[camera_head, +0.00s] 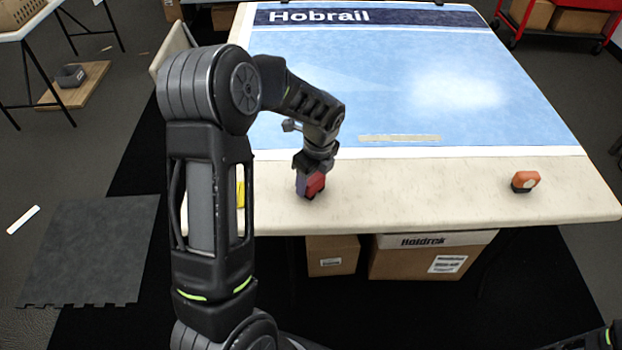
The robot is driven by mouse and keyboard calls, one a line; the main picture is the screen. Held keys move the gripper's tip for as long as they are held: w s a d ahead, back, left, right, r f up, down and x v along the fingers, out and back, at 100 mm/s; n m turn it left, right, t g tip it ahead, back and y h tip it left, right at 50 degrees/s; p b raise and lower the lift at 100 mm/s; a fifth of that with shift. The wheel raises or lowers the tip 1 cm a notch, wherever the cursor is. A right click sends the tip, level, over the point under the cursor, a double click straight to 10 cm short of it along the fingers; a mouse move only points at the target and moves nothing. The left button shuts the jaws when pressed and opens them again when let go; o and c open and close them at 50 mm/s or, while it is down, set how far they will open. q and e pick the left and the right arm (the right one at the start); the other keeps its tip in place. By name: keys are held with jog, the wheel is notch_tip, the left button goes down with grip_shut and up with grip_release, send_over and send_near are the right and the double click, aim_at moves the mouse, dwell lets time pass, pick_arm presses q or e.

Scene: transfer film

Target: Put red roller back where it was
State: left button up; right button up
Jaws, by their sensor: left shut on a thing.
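My left gripper (311,178) points down over the front strip of the table and is shut on the red roller (316,183). Only a small red part of the roller shows between the dark fingers; the rest is hidden. It is low over the pale tabletop, and I cannot tell whether it touches it. The table (430,190) carries a blue printed film sheet (390,90) with the word Hobrail.
An orange and black tool (525,181) sits at the table's front right. A yellow thing (240,186) is mostly hidden behind my left arm. A pale strip (400,138) lies on the film. Boxes (420,258) stand under the table. The front strip between roller and orange tool is clear.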

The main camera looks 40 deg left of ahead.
aim_at(317, 180)
pick_arm(q)
jog(key=shift+f, duration=0.2)
jog(key=o, duration=1.6)
jog(key=shift+r, duration=0.1)
notch_tip(317, 180, up, 12)
jog(key=d, duration=0.1)
jog(key=shift+s+d, duration=0.15)
jog(key=shift+d, duration=0.25)
